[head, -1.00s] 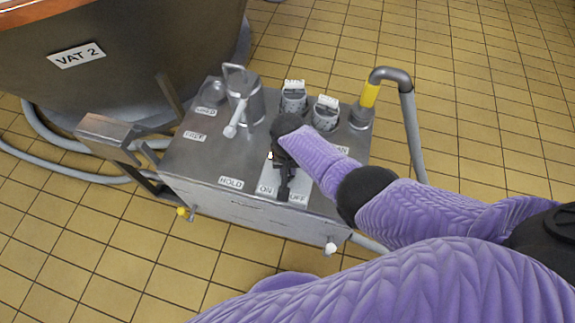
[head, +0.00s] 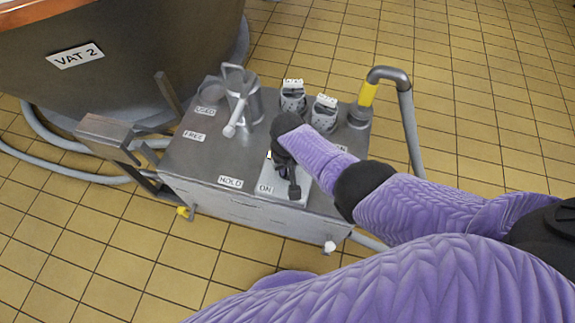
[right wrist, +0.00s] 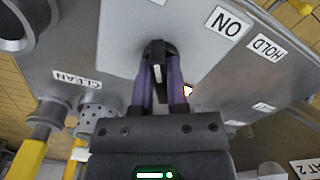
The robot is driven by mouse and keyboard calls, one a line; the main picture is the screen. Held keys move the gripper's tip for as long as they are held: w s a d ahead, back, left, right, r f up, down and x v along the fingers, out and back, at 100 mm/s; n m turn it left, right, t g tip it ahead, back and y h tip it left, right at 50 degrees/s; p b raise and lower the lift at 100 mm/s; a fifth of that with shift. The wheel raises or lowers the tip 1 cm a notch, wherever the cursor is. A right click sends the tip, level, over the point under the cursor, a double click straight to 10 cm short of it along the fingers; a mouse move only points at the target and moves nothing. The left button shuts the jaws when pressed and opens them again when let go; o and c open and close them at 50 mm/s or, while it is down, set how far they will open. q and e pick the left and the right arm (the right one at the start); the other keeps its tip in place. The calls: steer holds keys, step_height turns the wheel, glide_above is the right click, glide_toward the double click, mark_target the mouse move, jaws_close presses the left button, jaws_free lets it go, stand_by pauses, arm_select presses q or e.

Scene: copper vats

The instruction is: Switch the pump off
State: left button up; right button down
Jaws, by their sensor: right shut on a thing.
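The pump switch has a black handle (right wrist: 155,50) on a pale plate (head: 266,197) at the front of the grey metal cart top. My right gripper (head: 294,188) reaches down over this plate. In the right wrist view my right gripper (right wrist: 160,85) is shut on the black handle, with a finger on each side. The ON label (head: 265,189) shows left of the gripper. The OFF label is hidden behind the gripper in the head view. My left gripper is not in view.
A large vat marked VAT 2 (head: 130,85) stands behind left. Tiled floor is free at right.

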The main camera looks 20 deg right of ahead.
steer(key=c, duration=0.6)
jaws_free()
steer(key=shift+c, duration=0.2)
step_height(320, 180, up, 10)
steer(key=p, duration=0.8)
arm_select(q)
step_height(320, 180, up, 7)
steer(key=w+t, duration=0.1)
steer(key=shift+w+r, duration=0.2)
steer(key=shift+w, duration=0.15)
arm_select(e)
steer(key=shift+f, duration=0.1)
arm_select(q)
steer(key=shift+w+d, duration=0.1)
